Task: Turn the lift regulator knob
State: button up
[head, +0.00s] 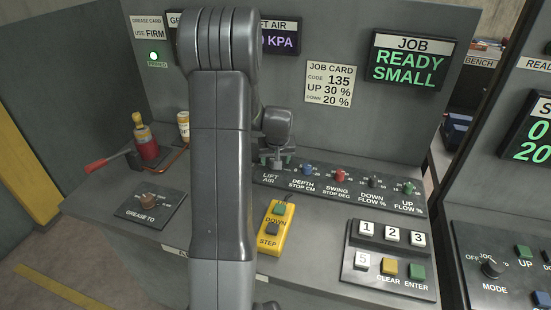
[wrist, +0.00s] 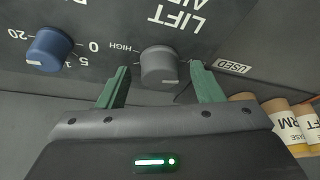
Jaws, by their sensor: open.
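The lift regulator knob (wrist: 158,67) is a grey round knob with a pale mark, beside an upside-down LIFT label in the wrist view. In the head view it is hidden behind my gripper (head: 276,160), above the LIFT AIR label. In the wrist view my gripper (wrist: 160,72) is open, with one green finger on each side of the knob and a visible gap to both. I cannot tell how far the fingertips reach along the knob.
The blue depth stop knob (wrist: 48,48) is beside the lift knob. A red swing knob (head: 339,176) and two flow knobs continue the row. The yellow step pendant (head: 270,240) and keypad (head: 390,262) lie in front. The job display (head: 410,62) reads READY SMALL.

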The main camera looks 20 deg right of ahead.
jog(key=shift+c, duration=0.4)
jog(key=c, duration=0.9)
jog(key=shift+m, duration=0.3)
jog(key=m+b, duration=0.1)
jog(key=m+h+b, duration=0.1)
jog(key=b, duration=0.1)
jog(key=m+b, duration=0.1)
jog(key=shift+w+a+f+m+g+h, duration=0.1)
jog(key=shift+f+m+g+h, duration=0.2)
jog(key=shift+m, duration=0.1)
jog(key=m+b, duration=0.1)
jog(key=b, duration=0.2)
jog(key=shift+r+m+g, duration=0.1)
jog(key=shift+m+g, duration=0.2)
jog(key=shift+m, duration=0.1)
jog(key=shift+r+m+h+b, duration=0.15)
jog(key=shift+m+h+b, duration=0.15)
jog(key=shift+m+b, duration=0.45)
jog(key=shift+r+g, duration=0.1)
jog(key=shift+g, duration=0.2)
